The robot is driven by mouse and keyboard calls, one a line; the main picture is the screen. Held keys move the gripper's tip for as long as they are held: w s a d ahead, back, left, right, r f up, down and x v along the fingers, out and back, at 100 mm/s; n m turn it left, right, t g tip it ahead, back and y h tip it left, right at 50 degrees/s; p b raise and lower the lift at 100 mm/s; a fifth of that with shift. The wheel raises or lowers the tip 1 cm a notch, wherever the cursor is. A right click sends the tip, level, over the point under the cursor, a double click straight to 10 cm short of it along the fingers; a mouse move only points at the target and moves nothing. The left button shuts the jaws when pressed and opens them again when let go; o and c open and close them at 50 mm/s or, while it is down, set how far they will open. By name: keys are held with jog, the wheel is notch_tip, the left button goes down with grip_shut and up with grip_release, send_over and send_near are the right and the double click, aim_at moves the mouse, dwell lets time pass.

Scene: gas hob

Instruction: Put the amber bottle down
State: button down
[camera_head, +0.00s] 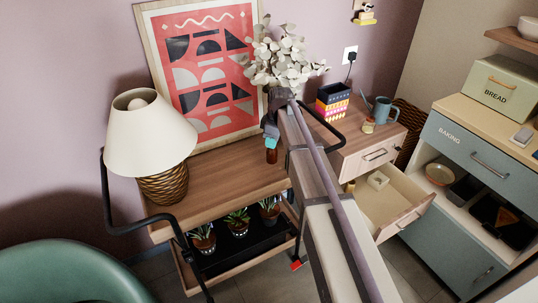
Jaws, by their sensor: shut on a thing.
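The amber bottle (271,156) is small and dark brown and hangs upright below my gripper (271,142). My gripper is shut on its top, which the fingers hide. The bottle is over the right part of the trolley's wooden top (225,180), near the framed picture's lower right corner. I cannot tell whether its base touches the wood. My arm crosses the view from the bottom and hides part of the trolley's right end.
A lamp (150,128) stands on the trolley's left; bare wood lies between it and the bottle. A framed print (205,65) leans behind. Black handles (325,125) edge the trolley. Potted plants (238,222) fill the lower shelf. A drawer (390,205) stands open at right.

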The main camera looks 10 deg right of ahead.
notch_tip(320, 180, down, 4)
jog(key=b, duration=0.2)
jog(key=shift+r+b, duration=0.1)
jog(key=shift+b, duration=0.3)
jog(key=shift+r+p, duration=0.3)
jog(key=shift+f, duration=0.25)
jog(key=c, duration=1)
grip_release()
jog(key=shift+r, duration=0.1)
notch_tip(320, 180, up, 12)
jog(key=d+r+p, duration=0.1)
jog(key=d+p, duration=0.1)
jog(key=p, duration=1)
jog(key=s+a+f+m+h, duration=0.15)
jog(key=s+m, duration=1.05)
jog(key=s, duration=1.7)
jog(key=shift+g, duration=0.4)
jog(key=r+p, duration=0.4)
jog(key=r, duration=0.1)
jog(key=shift+w+a, duration=0.3)
